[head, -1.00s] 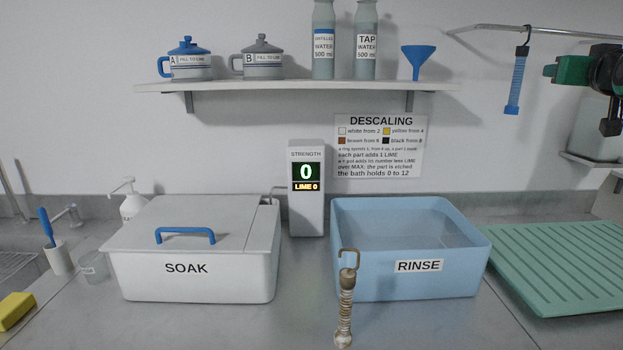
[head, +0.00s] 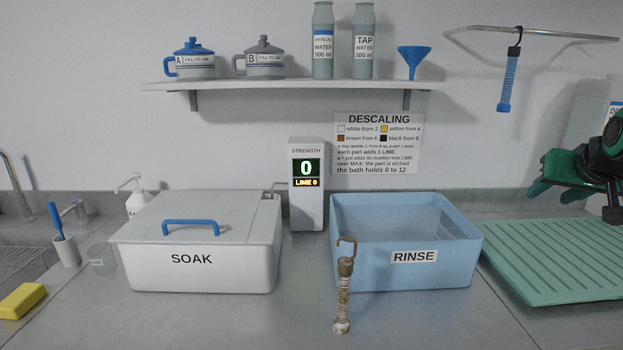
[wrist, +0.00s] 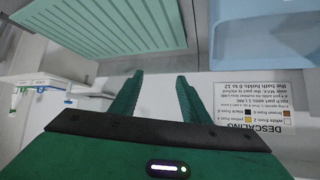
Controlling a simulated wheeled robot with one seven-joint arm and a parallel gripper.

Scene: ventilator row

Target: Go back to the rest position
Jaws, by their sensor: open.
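My gripper shows in the wrist view (wrist: 155,88) as two green fingers set apart with nothing between them. A scaly, brownish ringed part with a hook (head: 343,295) stands upright on the counter in front of the blue RINSE tub (head: 350,270). A blue ringed part (head: 509,82) hangs from the wall rail (head: 560,37).
The white SOAK tub (head: 195,278) has its lid (head: 200,215) on. A strength display (head: 306,185) reads 0 and LIME 0. A shelf (head: 300,85) holds pots A and B, two bottles and a blue funnel. A yellow sponge (head: 22,301) lies at left. The front counter is mostly clear.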

